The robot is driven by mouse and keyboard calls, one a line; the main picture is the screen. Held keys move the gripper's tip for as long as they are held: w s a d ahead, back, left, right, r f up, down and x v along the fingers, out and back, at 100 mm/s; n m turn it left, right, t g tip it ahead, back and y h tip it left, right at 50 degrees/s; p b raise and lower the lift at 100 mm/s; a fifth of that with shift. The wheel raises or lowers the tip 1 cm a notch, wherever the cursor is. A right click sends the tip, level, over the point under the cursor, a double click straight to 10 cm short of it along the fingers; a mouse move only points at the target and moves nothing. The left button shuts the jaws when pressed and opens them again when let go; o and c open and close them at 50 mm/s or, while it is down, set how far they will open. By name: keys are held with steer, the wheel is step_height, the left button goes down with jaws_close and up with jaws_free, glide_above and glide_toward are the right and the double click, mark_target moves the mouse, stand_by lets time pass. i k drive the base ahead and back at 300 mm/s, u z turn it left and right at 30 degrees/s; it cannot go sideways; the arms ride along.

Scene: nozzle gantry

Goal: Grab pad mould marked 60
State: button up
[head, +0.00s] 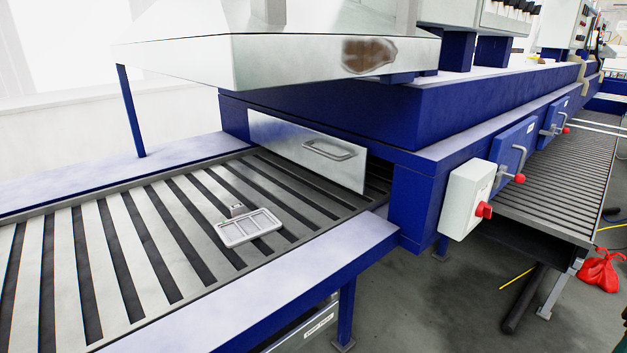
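A light grey metal pad mould (249,227) with several rectangular recesses lies flat on the slatted conveyor bed, left of the tunnel opening. A small block (237,209) stands at its far left edge. Any marking on it is too small to read, so I cannot tell whether it says 60. My gripper is not in the head view.
The slatted conveyor bed (160,235) has blue side rails (270,285) and is otherwise clear. A metal door with a handle (308,150) hangs over the blue machine's opening. A metal hood (275,60) overhangs it. A white switch box (467,198) projects at the right.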

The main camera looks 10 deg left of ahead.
mark_target(244, 227)
steer(key=z, duration=1.4)
steer(key=k, duration=1.5)
steer(key=u, duration=1)
steer(key=i, duration=1)
